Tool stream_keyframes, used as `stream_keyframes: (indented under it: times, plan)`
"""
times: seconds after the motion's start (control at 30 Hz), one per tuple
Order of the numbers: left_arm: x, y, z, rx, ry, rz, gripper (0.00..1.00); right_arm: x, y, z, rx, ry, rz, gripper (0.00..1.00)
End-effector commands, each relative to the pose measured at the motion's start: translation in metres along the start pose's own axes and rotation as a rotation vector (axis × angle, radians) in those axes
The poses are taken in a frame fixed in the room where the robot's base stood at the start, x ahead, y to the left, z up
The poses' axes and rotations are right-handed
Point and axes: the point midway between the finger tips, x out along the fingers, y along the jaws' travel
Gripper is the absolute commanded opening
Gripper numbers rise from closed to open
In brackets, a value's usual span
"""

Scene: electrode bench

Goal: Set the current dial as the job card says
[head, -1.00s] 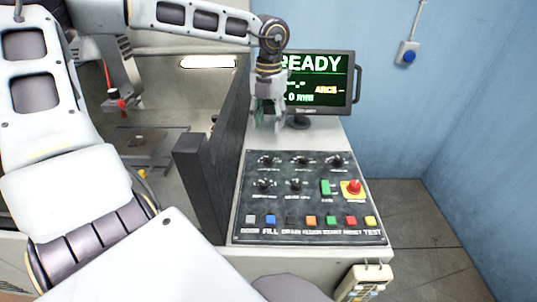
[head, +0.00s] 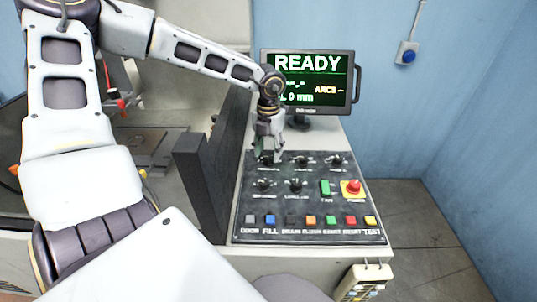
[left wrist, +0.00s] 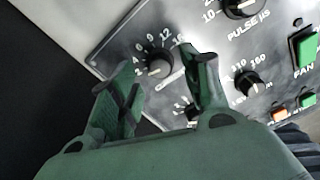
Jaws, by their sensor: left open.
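The control panel (head: 318,212) is a dark sloped plate with several black dials and a row of coloured buttons. My left gripper (head: 266,151) points down at its top-left dial, open and empty. In the left wrist view, a black dial (left wrist: 158,68) marked 4, 6, 9, 12, 16 shows just beyond and between the green fingers. The fingers do not appear to touch it. Its name label is hidden or unreadable, so I cannot confirm it is the current dial. The job card is not recognisable in any view. My right gripper is not in view.
The PULSE dial (left wrist: 243,5) and a level dial (left wrist: 247,84) lie close to the fingers. A READY monitor (head: 308,80) stands behind the panel. A dark upright wall (head: 202,185) borders the panel's left. A red knob (head: 353,187) sits at right.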

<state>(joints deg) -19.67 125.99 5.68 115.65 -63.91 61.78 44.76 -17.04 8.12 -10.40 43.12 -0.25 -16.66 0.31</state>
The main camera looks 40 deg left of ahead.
Motion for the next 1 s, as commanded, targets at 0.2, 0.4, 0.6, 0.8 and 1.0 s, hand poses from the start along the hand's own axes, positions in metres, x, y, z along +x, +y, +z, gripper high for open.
stream_keyframes:
  times: [0.2, 0.4, 0.6, 0.8, 1.0]
  plan:
    - [0.016, 0.000, 0.000, -0.001, 0.001, 0.001, 0.47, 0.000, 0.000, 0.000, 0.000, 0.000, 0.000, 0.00]
    - [0.021, 0.000, 0.000, -0.001, -0.001, -0.001, 0.47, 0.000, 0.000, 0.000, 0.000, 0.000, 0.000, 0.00]
    - [0.022, 0.000, 0.000, 0.000, -0.001, -0.001, 0.47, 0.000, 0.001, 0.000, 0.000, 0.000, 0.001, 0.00]
    - [0.022, 0.000, 0.000, 0.000, -0.001, 0.000, 0.30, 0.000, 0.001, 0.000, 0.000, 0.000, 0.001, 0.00]
    - [0.021, 0.000, 0.000, 0.000, -0.001, 0.000, 0.05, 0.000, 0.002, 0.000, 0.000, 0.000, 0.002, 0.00]
